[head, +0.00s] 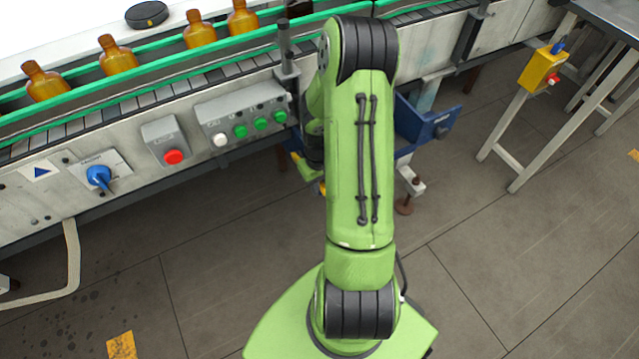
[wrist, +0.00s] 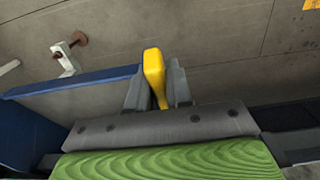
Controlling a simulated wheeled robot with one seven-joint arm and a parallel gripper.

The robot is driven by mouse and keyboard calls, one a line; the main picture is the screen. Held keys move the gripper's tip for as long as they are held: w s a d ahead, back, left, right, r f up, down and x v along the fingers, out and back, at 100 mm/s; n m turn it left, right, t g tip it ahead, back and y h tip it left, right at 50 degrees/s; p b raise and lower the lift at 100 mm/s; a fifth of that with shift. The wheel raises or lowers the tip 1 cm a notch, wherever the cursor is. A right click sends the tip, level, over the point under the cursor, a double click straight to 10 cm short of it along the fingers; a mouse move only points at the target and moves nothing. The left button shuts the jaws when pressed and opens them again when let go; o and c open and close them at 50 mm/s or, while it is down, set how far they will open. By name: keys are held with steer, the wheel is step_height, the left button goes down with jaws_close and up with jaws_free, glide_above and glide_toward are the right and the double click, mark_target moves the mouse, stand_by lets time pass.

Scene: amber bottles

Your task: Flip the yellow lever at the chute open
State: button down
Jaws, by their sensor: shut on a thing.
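The yellow lever (wrist: 154,70) stands between the two grey fingers of my gripper (wrist: 157,88) in the wrist view. The fingers are shut on it, and its rounded upper end sticks out past their tips. The blue chute (wrist: 75,80) shows at the left of the wrist view, its edge running up to the fingers. In the head view the chute (head: 428,122) shows to the right of my green arm. My arm hides most of my gripper and the lever there; only small yellow bits show beside it, and I cannot tell which is the lever.
The conveyor (head: 150,100) with green rails carries several amber bottles (head: 118,56). A box with several buttons (head: 242,115), a red button (head: 173,157) and a blue knob (head: 99,176) are on its side. A white-legged table (head: 520,140) stands right.

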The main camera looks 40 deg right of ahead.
steer(key=r+g+p, duration=0.1)
steer(key=p, duration=0.1)
steer(key=w+r+p, duration=0.1)
steer(key=shift+d+r+g+p, duration=0.1)
steer(key=shift+r+g+p, duration=0.3)
steer(key=shift+w+d+r+g+y+p, duration=0.2)
steer(key=shift+w+r+g+y+p, duration=0.25)
steer(key=shift+p, duration=0.3)
steer(key=c, duration=1.1)
jaws_free()
steer(key=p+v, duration=0.2)
steer(key=v, duration=1)
steer(key=shift+c, duration=0.4)
